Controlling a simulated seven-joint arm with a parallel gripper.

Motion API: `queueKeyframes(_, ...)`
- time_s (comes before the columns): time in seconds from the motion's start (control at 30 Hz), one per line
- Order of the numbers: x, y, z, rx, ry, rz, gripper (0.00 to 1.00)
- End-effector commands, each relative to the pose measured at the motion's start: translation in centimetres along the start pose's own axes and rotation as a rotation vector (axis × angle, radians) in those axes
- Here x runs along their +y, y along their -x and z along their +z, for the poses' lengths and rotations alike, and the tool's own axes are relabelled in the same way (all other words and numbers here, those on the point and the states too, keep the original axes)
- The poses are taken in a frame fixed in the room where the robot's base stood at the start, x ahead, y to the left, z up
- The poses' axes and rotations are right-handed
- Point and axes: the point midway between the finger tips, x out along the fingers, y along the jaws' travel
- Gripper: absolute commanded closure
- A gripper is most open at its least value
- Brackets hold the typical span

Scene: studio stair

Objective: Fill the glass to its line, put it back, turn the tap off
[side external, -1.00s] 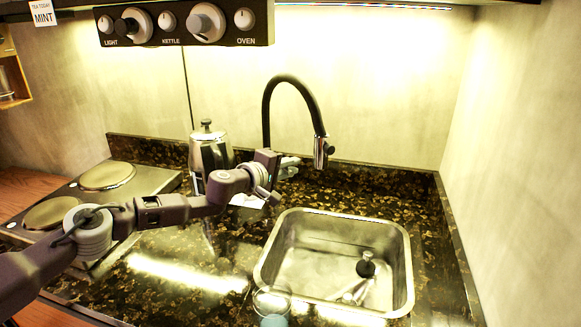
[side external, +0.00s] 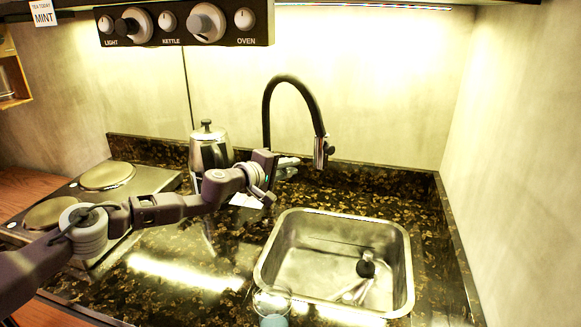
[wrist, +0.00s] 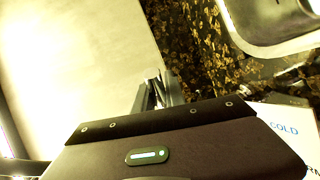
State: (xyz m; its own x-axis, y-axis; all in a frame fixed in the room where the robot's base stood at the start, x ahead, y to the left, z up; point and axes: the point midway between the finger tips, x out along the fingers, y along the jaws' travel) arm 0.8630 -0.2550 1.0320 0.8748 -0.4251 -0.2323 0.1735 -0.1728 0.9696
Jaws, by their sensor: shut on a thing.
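My gripper (side external: 286,168) is at the back of the counter, by the base of the black-hosed tap (side external: 268,110). In the wrist view my gripper (wrist: 156,92) is shut on a small metal piece that looks like the tap lever; it is mostly hidden between the fingers. The tap's metal spout (side external: 319,153) hangs over the back of the sink, and I see no clear stream from it. A clear glass (side external: 272,300) stands at the sink's front left edge, with a pale blue patch low on it. I cannot make out its line or a water level.
The steel sink (side external: 262,270) holds a dark round-topped object (side external: 365,266). A steel kettle (side external: 209,155) stands left of my gripper, close to my arm. Hotplates (side external: 107,176) are at left. The counter right of the sink is clear.

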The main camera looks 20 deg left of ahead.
Motion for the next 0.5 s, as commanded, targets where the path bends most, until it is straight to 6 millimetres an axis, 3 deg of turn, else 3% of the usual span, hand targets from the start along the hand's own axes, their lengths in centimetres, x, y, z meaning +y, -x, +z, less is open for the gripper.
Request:
queueKeyframes(0.2,-0.3,1.5,-0.4,-0.17,-0.04,0.013,1.0)
queueKeyframes(0.5,-0.4,1.8,-0.2,-0.203,-0.05,0.016,1.0)
